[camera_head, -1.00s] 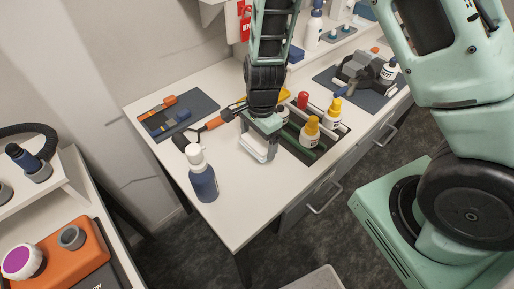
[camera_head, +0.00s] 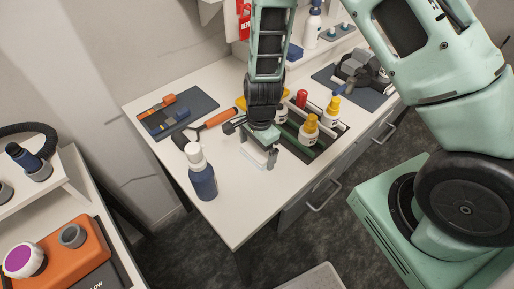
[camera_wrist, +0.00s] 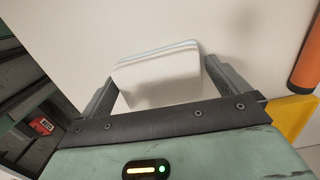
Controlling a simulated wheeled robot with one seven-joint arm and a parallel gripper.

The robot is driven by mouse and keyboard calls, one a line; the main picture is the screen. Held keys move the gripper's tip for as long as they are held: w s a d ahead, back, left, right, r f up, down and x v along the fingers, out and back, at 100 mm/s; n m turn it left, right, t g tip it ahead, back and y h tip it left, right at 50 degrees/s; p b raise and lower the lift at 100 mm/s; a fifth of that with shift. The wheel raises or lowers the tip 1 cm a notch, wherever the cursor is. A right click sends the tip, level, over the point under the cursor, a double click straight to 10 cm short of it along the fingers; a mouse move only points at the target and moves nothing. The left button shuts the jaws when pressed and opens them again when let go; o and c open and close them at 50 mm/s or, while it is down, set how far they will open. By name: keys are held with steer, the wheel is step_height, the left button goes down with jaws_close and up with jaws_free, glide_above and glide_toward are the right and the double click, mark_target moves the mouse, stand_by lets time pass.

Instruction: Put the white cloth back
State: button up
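The white cloth, a folded block with pale blue lines along one edge, shows in the wrist view (camera_wrist: 160,72) between the two fingertips of my gripper (camera_wrist: 160,80). The fingers are spread to the cloth's width, and both tips appear to touch its sides. In the head view my gripper (camera_head: 258,157) points down over the white bench top (camera_head: 232,217), to the right of the blue bottle. The cloth is small and pale there, hard to part from the fingers. Whether it touches the bench is unclear.
A blue bottle with a white cap (camera_head: 202,178) stands left of my gripper. An orange-handled roller (camera_head: 215,119) lies behind it. A dark tray with yellow-capped bottles (camera_head: 308,132) is to the right. A blue-grey mat with tools (camera_head: 195,103) lies back left. The front bench corner is clear.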

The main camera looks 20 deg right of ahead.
steer(key=shift+r, duration=0.1)
step_height(320, 180, up, 12)
steer(key=b, duration=0.1)
steer(key=s+a+r+n, duration=0.6)
steer(key=s+r+n, duration=0.1)
steer(key=s+n, duration=0.25)
steer(key=s+r+n+b, duration=0.1)
steer(key=s+n+b, duration=0.2)
steer(key=s+n, duration=0.7)
steer(key=n, duration=0.3)
steer(key=shift+s+r, duration=0.2)
steer(key=shift+r, duration=0.05)
